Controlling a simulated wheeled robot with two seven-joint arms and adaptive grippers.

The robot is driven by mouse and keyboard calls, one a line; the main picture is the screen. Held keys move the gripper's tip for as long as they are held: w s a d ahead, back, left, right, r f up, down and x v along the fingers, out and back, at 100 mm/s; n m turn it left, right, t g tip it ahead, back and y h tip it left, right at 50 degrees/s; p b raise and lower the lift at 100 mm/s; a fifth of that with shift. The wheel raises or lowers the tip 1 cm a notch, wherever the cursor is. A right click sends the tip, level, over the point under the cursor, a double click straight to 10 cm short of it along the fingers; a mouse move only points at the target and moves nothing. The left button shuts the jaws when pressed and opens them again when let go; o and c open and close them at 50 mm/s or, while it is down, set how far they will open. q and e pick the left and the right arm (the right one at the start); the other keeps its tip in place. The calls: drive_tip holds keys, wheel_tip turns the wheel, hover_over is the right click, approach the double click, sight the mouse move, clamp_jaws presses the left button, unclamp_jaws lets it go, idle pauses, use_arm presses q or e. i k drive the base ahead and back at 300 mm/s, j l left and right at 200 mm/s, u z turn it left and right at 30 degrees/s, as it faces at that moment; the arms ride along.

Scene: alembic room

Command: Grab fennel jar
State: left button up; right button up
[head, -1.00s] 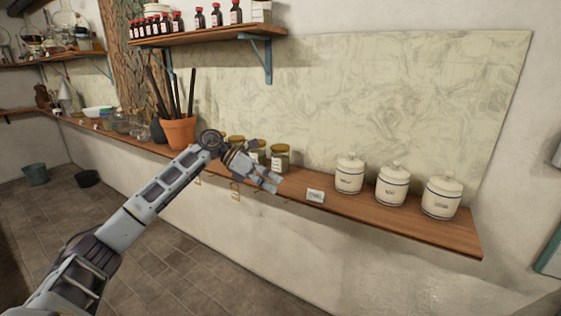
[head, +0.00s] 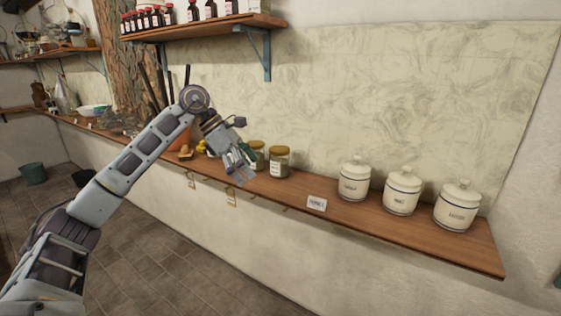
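Two glass jars with yellowish lids stand side by side on the wooden wall shelf, a right jar (head: 279,163) and a left jar (head: 258,153). The right jar has a white label that I cannot read, so I cannot tell which jar is fennel. My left gripper (head: 243,158) is in front of and just left of these jars, pointing down and right, its fingers apart. It partly covers the left jar and hides what is behind it. I cannot tell whether it touches a jar. My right gripper is out of view.
Three white lidded ceramic jars (head: 402,192) stand along the right of the wooden shelf (head: 420,229). A small white card (head: 317,203) is near its front edge. A terracotta pot with dark sticks (head: 187,76) is behind my arm. An upper shelf (head: 222,27) holds dark bottles.

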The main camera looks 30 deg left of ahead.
sight(279, 153)
drive_tip(key=i+j, duration=0.2)
drive_tip(key=i, duration=0.2)
drive_tip(key=i+j, duration=0.2)
drive_tip(key=i, duration=0.15)
drive_tip(key=i+j, duration=0.15)
drive_tip(key=i, duration=0.25)
